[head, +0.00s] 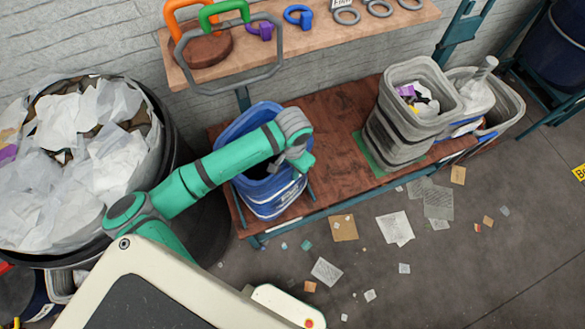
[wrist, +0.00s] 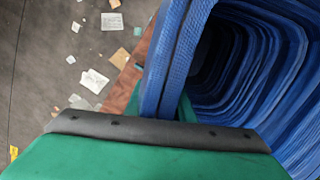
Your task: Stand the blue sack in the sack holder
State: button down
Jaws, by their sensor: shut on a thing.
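The blue sack (head: 262,196) is upright and open-topped at the left end of the brown bench. My gripper (head: 279,163) is at its upper right rim, shut on the sack wall. In the wrist view the folded blue wall of the sack (wrist: 168,65) rises from my gripper, with the dark inside of the sack to the right. My arm covers part of the sack.
A grey sack (head: 392,138) stands on a green mat on the bench (head: 336,150). A grey hoop (head: 279,68) hangs before the shelf (head: 330,45), above the blue sack. A large bin of paper (head: 160,165) stands left. Paper scraps litter the floor in front.

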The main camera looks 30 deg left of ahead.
jog(key=shift+s+a, duration=0.1)
jog(key=shift+s, duration=0.1)
jog(key=c, duration=1.5)
grip_release()
jog(key=shift+c, duration=0.2)
jog(key=shift+a, duration=0.1)
jog(key=r, duration=1.2)
jog(key=shift+d, duration=0.2)
